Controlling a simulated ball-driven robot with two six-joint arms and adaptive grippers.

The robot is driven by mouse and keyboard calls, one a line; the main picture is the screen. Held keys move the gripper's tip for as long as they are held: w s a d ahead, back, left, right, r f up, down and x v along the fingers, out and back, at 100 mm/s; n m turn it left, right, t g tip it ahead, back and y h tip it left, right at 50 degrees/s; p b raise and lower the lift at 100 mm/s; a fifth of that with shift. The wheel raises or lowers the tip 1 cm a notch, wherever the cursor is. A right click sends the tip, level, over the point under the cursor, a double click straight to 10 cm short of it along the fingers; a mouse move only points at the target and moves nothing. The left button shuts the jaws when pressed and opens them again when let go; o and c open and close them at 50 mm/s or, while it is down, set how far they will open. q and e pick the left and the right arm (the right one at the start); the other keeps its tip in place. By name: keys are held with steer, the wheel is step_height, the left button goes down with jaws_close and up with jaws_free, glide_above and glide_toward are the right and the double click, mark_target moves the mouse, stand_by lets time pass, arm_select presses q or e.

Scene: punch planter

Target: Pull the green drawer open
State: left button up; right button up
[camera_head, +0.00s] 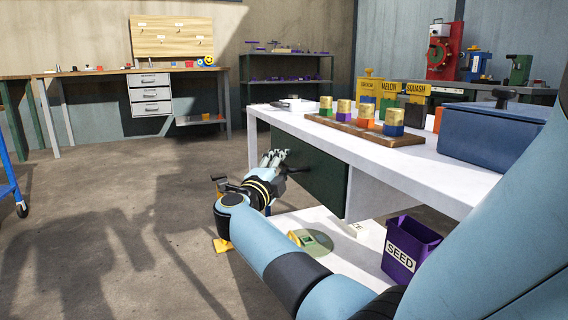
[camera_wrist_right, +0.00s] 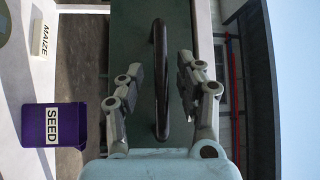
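The green drawer (camera_head: 322,178) is a dark green front under the white table's top, and it looks flush with the table. In the right wrist view its green face (camera_wrist_right: 180,20) carries a dark bar handle (camera_wrist_right: 160,75). My right gripper (camera_head: 274,158) is at the drawer's left part in the head view. In the wrist view the right gripper (camera_wrist_right: 160,82) is open, with one finger on each side of the handle and a visible gap on both sides. My left gripper is not in view.
The white table (camera_head: 300,124) bears a wooden tray (camera_head: 360,131) with several colored pots and a blue toolbox (camera_head: 472,138). A purple SEED bin (camera_head: 405,250) stands on the lower shelf (camera_head: 345,262). The floor (camera_head: 130,240) left of the table is clear.

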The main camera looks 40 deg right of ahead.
steer(key=shift+w+d, duration=0.1)
steer(key=shift+d, duration=0.1)
steer(key=shift+r, duration=0.1)
jaws_close()
